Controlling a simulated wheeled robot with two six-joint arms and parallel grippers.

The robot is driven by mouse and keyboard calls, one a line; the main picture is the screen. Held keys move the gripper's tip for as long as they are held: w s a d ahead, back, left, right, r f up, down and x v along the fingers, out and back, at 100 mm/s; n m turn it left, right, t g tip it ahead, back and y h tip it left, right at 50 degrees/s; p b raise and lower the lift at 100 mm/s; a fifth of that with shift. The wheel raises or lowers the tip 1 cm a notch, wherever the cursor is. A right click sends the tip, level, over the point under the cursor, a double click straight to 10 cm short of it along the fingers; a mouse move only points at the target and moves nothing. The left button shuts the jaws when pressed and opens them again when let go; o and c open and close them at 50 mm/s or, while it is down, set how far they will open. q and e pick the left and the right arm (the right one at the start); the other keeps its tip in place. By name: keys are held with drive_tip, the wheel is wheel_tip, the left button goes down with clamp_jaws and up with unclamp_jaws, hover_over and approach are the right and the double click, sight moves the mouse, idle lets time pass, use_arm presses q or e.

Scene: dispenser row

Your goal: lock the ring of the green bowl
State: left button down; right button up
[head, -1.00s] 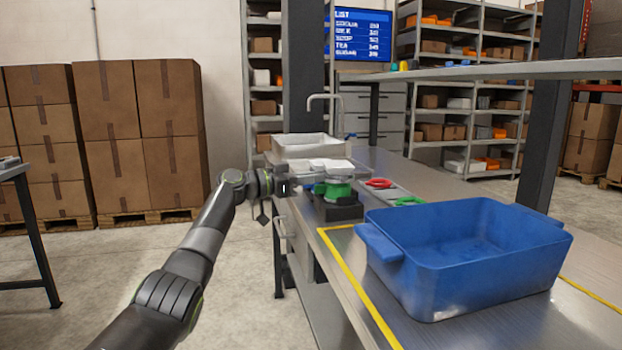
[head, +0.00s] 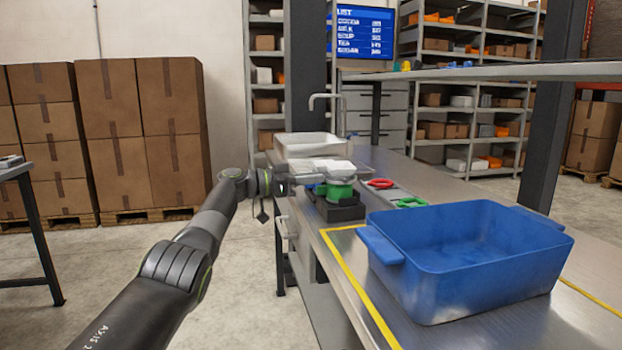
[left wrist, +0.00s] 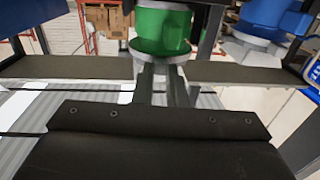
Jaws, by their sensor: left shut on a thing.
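The green bowl (head: 340,192) sits in a dark holder (head: 346,212) at the left edge of the steel counter. In the left wrist view the green bowl (left wrist: 163,28) is upside at the top middle, with a pale grey ring (left wrist: 150,49) around its lower part. My left gripper (head: 303,180) is beside the bowl. Its fingers (left wrist: 166,76) are close together at the front of the ring and shut on a part of it. The exact grip point is hard to see. My right gripper is out of view.
A blue unit (left wrist: 272,14) stands right of the bowl in the wrist view. A red ring (head: 379,183) and a green ring (head: 411,202) lie on the counter. A large blue bin (head: 465,275) fills the near counter. A white tray (head: 310,146) stands behind.

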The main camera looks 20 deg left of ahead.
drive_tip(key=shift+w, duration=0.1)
use_arm(q)
drive_tip(key=c, duration=1.7)
unclamp_jaws()
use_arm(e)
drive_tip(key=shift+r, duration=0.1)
use_arm(q)
drive_tip(key=b+v, duration=0.1)
drive_tip(key=v, duration=1.6)
drive_tip(key=shift+s+a, duration=0.1)
drive_tip(key=shift+s, duration=0.05)
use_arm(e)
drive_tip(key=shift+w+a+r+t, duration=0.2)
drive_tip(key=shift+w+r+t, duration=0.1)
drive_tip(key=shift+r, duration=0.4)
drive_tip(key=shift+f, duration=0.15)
